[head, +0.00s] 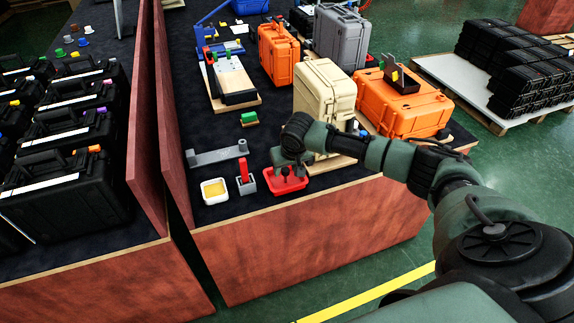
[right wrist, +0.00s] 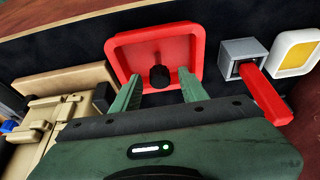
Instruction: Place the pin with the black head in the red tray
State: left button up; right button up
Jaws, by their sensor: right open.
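The red tray (head: 300,186) lies near the front edge of the work table, and it fills the top middle of the right wrist view (right wrist: 127,52). The pin with the black head (right wrist: 159,77) shows over the tray floor, between my right fingers; its lower part is hidden. In the head view its dark head (head: 285,171) also appears inside the tray outline. My right gripper (right wrist: 160,84) is open, with a finger on each side of the pin and gaps between. In the head view the gripper (head: 287,165) is just above the tray. My left gripper is not in view.
Left of the tray stand a grey block with a red pin (head: 245,176), a white dish with yellow contents (head: 214,191) and a grey bracket (head: 216,154). A beige case (head: 322,90) and an orange case (head: 405,110) stand behind my right arm.

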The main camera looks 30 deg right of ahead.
jog(key=v, duration=1.2)
